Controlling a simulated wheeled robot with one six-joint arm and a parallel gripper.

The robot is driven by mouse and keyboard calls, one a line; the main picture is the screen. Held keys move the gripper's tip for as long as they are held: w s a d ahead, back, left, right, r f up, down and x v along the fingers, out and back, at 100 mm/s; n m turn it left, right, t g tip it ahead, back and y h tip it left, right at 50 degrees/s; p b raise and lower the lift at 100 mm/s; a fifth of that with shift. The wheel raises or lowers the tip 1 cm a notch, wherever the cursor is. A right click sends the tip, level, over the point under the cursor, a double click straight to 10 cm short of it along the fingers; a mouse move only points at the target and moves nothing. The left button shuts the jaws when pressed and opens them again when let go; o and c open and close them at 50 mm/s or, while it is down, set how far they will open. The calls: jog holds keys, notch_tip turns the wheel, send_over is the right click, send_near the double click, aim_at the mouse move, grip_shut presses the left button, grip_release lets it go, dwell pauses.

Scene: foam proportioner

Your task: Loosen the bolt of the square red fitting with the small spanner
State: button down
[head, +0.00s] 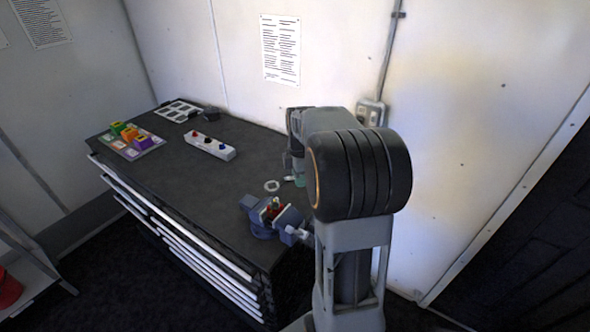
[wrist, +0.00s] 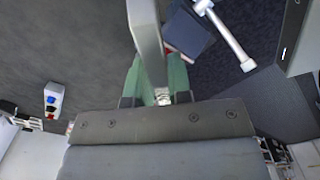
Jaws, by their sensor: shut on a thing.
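My gripper (wrist: 157,82) is shut on a flat grey bar, the spanner (wrist: 147,35), between its green fingers. The spanner runs up out of the wrist view, so its far end is hidden there. In the head view my gripper (head: 299,181) is low over the bench's right end, partly hidden by my arm. A pale ring (head: 272,186) to its left looks like the spanner's end. The square red fitting (head: 274,210) sits in the blue vise (head: 259,221), just in front of the ring. In the wrist view the fitting is mostly hidden behind the spanner. I cannot make out the bolt.
The dark bench top (head: 190,176) is clear left of the vise. A white box with coloured knobs (head: 210,147), a tray of coloured blocks (head: 132,143) and a white frame (head: 179,110) stand further left. The vise handle (wrist: 228,38) sticks out on the right. The wall is close behind.

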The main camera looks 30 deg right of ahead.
jog(key=shift+f, duration=0.25)
jog(key=shift+s+d+f+b, duration=0.1)
jog(key=shift+d+f+b, duration=0.05)
jog(key=shift+f+b, duration=0.55)
notch_tip(320, 180, down, 5)
jog(key=w+n+b, duration=0.3)
jog(key=n, duration=0.1)
jog(key=shift+s+d+r+m+p, duration=0.1)
jog(key=shift+s+r+m+p, duration=0.2)
jog(key=shift+r+p, duration=0.55)
jog(key=shift+s+r+m+p, duration=0.2)
jog(key=shift+r+m+p, duration=0.15)
jog(key=shift+r+p, duration=0.45)
jog(key=shift+s+d+r+m+p, duration=0.1)
jog(key=shift+s+r+m+p, duration=0.35)
jog(key=shift+r, duration=0.65)
jog(key=shift+w+r, duration=0.1)
jog(key=shift+w, duration=0.1)
